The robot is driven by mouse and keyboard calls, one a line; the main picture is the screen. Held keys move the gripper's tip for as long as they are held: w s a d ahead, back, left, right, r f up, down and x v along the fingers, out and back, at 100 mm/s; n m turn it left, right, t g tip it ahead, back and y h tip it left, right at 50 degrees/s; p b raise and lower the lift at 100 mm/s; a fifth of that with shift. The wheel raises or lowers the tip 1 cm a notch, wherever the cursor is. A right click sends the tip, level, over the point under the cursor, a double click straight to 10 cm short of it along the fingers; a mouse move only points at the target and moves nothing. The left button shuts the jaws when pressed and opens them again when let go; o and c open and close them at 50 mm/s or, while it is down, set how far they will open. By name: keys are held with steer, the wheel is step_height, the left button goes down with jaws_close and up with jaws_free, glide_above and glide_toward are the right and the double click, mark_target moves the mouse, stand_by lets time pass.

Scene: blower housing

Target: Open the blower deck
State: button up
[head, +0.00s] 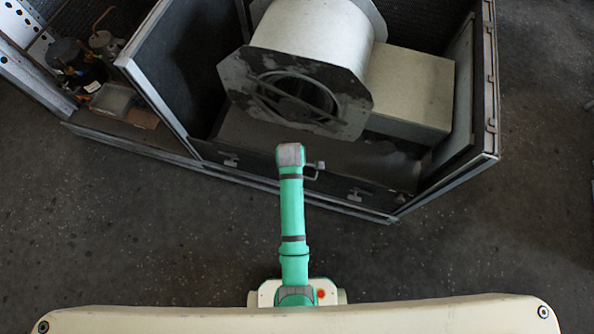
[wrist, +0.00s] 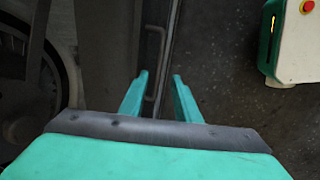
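The blower deck (head: 250,140) is a grey panel low in the open housing, below the white drum-shaped blower (head: 310,40). Small latches or handles show along its front edge, one at the left (head: 230,159) and one at the right (head: 355,193). My gripper (wrist: 160,75) is at the front edge in the head view, mostly hidden behind my wrist. In the wrist view its two green fingers are apart. A thin bar handle (wrist: 153,75) on the panel edge shows between them, nearer the left finger. I cannot tell whether they touch it.
A dark divider (head: 185,75) separates the blower bay from a left bay with a compressor (head: 75,62) and small parts. A side wall (head: 485,100) bounds the right. A pale box (head: 410,92) adjoins the blower. The dark floor (head: 150,225) in front is clear.

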steer(key=f, duration=0.2)
steer(key=w+f, duration=0.1)
steer(key=f, duration=0.4)
steer(key=shift+w+d+f, duration=0.25)
steer(key=shift+w, duration=0.05)
jaws_close()
